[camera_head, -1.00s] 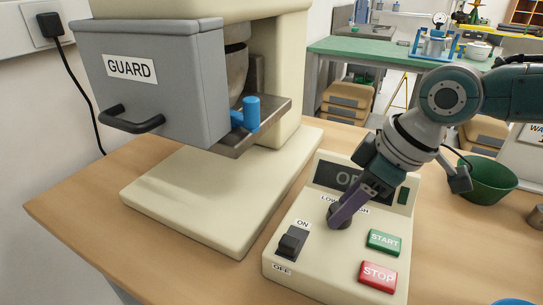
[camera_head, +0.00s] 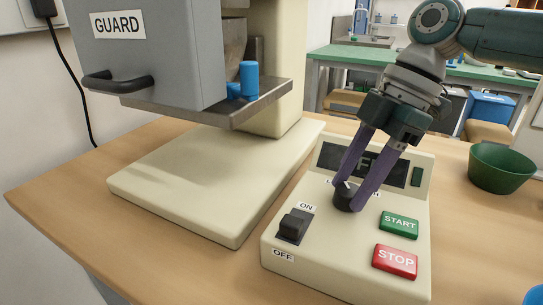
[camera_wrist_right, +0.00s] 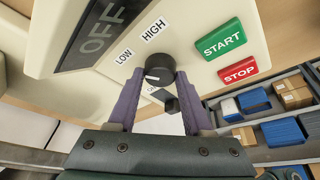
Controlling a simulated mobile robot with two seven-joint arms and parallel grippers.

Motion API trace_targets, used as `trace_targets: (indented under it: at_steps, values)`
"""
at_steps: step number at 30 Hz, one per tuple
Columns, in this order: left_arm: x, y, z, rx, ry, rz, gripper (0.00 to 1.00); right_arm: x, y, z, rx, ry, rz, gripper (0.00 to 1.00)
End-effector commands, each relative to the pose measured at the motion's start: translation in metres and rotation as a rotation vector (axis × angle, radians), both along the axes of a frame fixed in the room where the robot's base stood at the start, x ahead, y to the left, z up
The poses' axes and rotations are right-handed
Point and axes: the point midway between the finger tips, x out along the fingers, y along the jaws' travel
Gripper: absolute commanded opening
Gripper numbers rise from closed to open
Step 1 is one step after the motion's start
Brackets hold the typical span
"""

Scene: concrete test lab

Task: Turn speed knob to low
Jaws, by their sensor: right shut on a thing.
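The black speed knob (camera_head: 345,200) sits on the cream control panel (camera_head: 340,255), below the dark display. It also shows in the right wrist view (camera_wrist_right: 160,68). The LOW label (camera_wrist_right: 124,56) and HIGH label (camera_wrist_right: 154,29) are readable there, but the fingers mostly cover them in the head view. My right gripper (camera_head: 347,195) comes down from above with its purple fingers on both sides of the knob, shut on it. I cannot tell clearly which label the knob points to. My left gripper is not in view.
The panel carries a green START button (camera_head: 399,224), a red STOP button (camera_head: 395,261) and a black ON/OFF switch (camera_head: 292,227). The display (camera_wrist_right: 97,30) reads OFF. A machine with a grey guard (camera_head: 150,60) stands left; a green bowl (camera_head: 500,168) sits right.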

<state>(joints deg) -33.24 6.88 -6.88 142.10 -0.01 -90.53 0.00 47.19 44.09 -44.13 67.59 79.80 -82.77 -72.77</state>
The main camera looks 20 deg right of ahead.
Motion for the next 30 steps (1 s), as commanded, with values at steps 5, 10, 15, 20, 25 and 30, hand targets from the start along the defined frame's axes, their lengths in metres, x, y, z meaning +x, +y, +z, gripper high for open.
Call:
trace_targets:
  at_steps: [5, 10, 15, 20, 25, 30]
  values:
    - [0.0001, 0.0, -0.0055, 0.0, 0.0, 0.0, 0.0, 0.0003, -0.0003, -0.0012, -0.002, 0.001, 0.046, 0.0]
    - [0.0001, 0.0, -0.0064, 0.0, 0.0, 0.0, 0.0, 0.0004, -0.0005, -0.0005, -0.003, 0.0, 0.064, 0.0]
    - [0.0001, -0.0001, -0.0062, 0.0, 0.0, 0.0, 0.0, 0.0003, -0.0006, -0.0003, -0.003, 0.0, 0.066, 0.0]
    - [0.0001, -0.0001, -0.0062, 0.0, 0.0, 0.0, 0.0, 0.0002, -0.0006, -0.0005, -0.004, 0.0, 0.066, 0.0]
    - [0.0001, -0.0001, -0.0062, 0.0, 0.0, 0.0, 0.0, 0.0002, -0.0006, -0.0005, -0.003, -0.001, 0.065, 0.67]
    - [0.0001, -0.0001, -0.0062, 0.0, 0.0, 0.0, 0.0, 0.0003, -0.0005, -0.0004, -0.003, 0.0, 0.064, 0.8]
